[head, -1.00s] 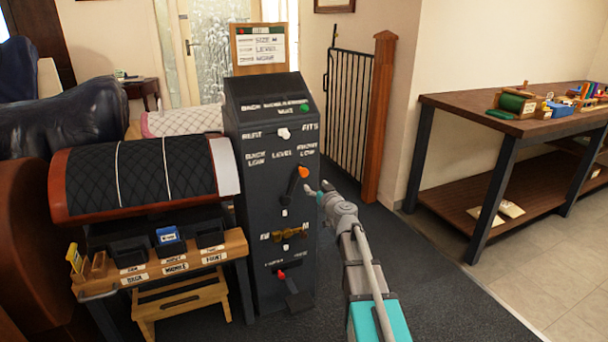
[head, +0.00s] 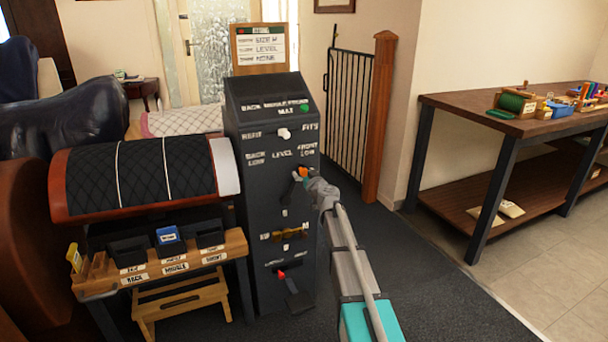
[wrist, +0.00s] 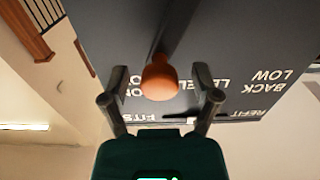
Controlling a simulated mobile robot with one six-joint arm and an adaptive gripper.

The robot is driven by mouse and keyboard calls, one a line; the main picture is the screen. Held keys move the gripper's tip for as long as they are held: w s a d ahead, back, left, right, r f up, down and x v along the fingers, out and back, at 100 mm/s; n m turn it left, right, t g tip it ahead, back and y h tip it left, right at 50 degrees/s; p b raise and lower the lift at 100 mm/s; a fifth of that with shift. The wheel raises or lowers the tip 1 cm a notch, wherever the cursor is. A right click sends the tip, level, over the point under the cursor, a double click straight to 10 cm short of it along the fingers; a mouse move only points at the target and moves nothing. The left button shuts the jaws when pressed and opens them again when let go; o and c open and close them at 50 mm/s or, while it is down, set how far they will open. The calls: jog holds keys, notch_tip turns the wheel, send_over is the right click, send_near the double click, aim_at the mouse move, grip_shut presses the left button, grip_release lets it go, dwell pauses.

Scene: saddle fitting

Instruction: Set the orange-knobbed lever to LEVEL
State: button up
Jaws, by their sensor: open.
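The orange-knobbed lever (head: 303,172) is on the front of a dark grey cabinet (head: 250,210), under the labels BACK LOW, LEVEL and FRONT LOW. Its knob is up and to the right, below FRONT LOW. My gripper (head: 301,178) is at the knob and partly covers it in the head view. In the wrist view, upside down, the orange knob (wrist: 160,78) sits between the two open fingers of my gripper (wrist: 160,98), with a visible gap on each side. A card above the cabinet (head: 262,48) reads LEVEL on one line.
The cabinet also carries a white knob (head: 284,134) above, a brass-coloured handle (head: 290,234) and a red-knobbed lever (head: 281,275) below. A bench with bins (head: 165,262) stands to the left. A wooden post and gate (head: 380,120) stand behind to the right.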

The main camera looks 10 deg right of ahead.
grip_shut()
dwell(0.3)
jog(key=shift+d, duration=0.15)
